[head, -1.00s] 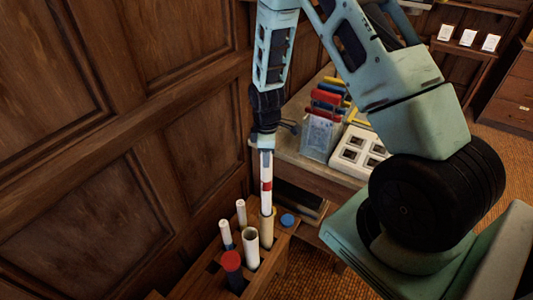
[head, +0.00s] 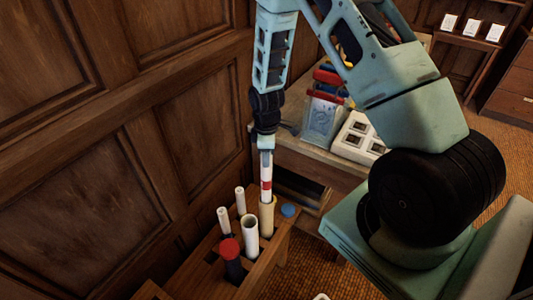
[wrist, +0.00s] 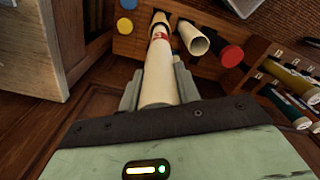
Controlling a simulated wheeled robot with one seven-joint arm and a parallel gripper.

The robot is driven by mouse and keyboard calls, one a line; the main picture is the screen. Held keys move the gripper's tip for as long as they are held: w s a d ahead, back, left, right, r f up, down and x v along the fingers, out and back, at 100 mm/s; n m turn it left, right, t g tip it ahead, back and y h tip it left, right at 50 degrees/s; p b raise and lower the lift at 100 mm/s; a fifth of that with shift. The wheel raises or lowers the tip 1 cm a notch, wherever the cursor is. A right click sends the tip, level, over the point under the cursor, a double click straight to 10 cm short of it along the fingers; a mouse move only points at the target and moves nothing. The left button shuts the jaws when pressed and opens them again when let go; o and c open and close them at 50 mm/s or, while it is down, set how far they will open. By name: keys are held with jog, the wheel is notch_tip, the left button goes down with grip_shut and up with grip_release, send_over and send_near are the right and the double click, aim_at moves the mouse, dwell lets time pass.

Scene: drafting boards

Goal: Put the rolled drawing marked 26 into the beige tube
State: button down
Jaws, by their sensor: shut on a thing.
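My gripper (head: 266,146) is shut on a white rolled drawing (head: 266,172) with a red band, held upright. In the wrist view, the roll (wrist: 157,78) runs away from between the fingers, and a red marking shows near its far end; I cannot read the number surely. The beige tube (head: 267,217) stands upright in the wooden rack, directly below my gripper. The roll's lower end is hidden inside the tube's mouth, with the red band still above the rim. The tube's rim also shows in the wrist view (wrist: 160,15).
The wooden rack (head: 200,277) also holds a wider cream tube (head: 251,232), a red-capped dark tube (head: 231,262) and thin white rolls (head: 223,217). A blue cap (head: 288,210) is beside the beige tube. A panelled wall is close on the left. A desk (head: 306,158) stands behind.

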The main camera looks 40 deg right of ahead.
jog(key=shift+f+b, duration=1.9)
jog(key=shift+f, duration=1.05)
jog(key=c, duration=0.9)
grip_release()
notch_tip(320, 180, up, 17)
jog(key=shift+r+b, duration=0.2)
jog(key=shift+b, duration=1)
